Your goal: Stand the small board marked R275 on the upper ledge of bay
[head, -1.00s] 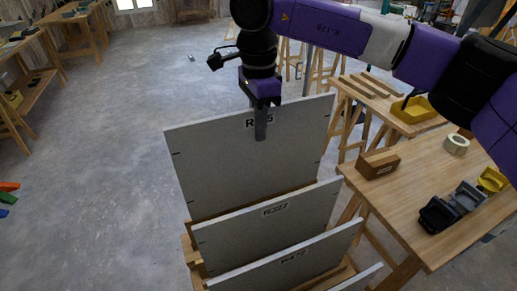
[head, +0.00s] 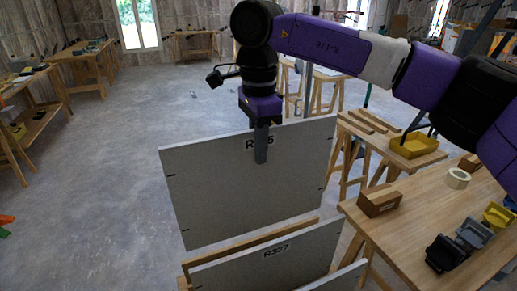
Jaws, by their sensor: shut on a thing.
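A grey board (head: 245,200) hangs upright from my gripper (head: 261,150) in the head view. Its label starts with R and ends in 5; a finger of my gripper covers the middle. My gripper is shut on the board's top edge near its middle. The board's lower edge shows just behind the wooden rack (head: 262,243). Another board, marked R327 (head: 240,272), stands in the rack in front of it. The bay's upper ledge cannot be made out.
A workbench (head: 415,215) at right holds a brown box (head: 379,202), a tape roll (head: 458,179) and several small bins (head: 474,232). A yellow tray (head: 414,146) sits on a bench behind.

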